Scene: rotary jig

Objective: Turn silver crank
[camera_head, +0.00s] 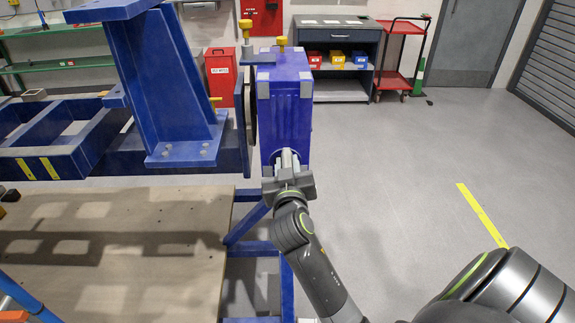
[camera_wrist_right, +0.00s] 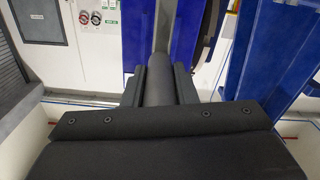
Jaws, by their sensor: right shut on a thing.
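The silver crank (camera_head: 287,158) shows only in part, at the lower front of the blue gearbox housing (camera_head: 291,108) in the head view. My right gripper (camera_head: 287,175) is at the crank and hides much of it. In the right wrist view, a dark round grip (camera_wrist_right: 159,77) of the crank runs between the two fingers of my right gripper (camera_wrist_right: 158,88), which are shut on it. A pale bar continues above the grip toward the blue housing. My left gripper is not in view.
A blue frame with an upright bracket (camera_head: 160,85) stands left of the housing. A wooden board (camera_head: 110,250) lies at the lower left. A dark cabinet (camera_head: 337,35) and a red trolley (camera_head: 400,60) stand at the back. The grey floor to the right is clear.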

